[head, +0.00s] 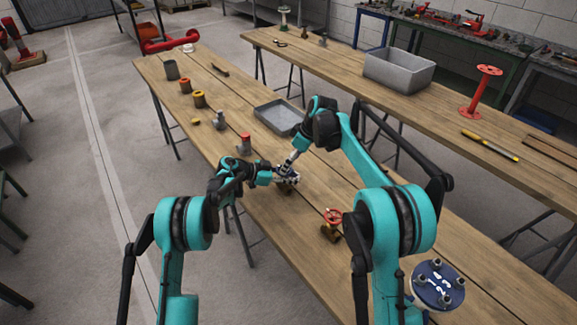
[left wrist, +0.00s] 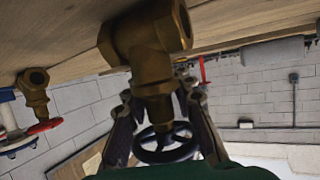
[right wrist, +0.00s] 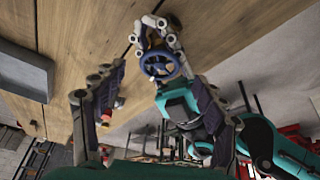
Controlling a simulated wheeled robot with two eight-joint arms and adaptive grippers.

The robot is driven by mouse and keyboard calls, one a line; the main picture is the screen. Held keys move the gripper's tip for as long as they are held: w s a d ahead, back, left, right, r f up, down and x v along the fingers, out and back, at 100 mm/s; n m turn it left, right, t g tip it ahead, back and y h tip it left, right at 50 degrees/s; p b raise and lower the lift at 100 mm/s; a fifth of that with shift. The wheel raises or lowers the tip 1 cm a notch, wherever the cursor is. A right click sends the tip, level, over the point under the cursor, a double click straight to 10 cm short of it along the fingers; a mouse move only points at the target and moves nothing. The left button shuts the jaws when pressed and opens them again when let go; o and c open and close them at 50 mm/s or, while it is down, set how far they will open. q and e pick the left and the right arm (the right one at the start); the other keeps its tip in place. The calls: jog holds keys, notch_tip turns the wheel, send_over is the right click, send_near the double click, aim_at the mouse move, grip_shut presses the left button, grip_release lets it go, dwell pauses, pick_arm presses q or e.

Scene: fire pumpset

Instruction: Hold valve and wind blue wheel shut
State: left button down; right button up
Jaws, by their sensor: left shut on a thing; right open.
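The brass valve (left wrist: 150,45) fills the upper middle of the left wrist view, with its wheel (left wrist: 165,145) dark there. My left gripper (left wrist: 160,95) is shut around the valve's neck, one finger on each side. In the right wrist view the blue wheel (right wrist: 160,66) faces the camera, with the left gripper behind and around it. My right gripper (right wrist: 154,85) is open, its fingers apart to either side of the wheel and nearer the camera; contact does not show. In the head view both grippers meet over the table, the left one (head: 285,177) largely hiding the valve.
A second brass valve with a red wheel (head: 332,216) stands nearer on the wooden table (head: 310,245). A red-topped grey part (head: 245,144) and a grey tray (head: 279,117) lie beyond the grippers. A blue flange (head: 437,284) sits at the near right.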

jog(key=shift+x, duration=1.55)
jog(key=c, duration=1.2)
jog(key=shift+s+a+m, duration=0.1)
jog(key=shift+m, duration=0.7)
jog(key=o, duration=1.2)
jog(key=shift+r, duration=0.1)
jog(key=v, duration=1.2)
jog(key=shift+s, duration=0.2)
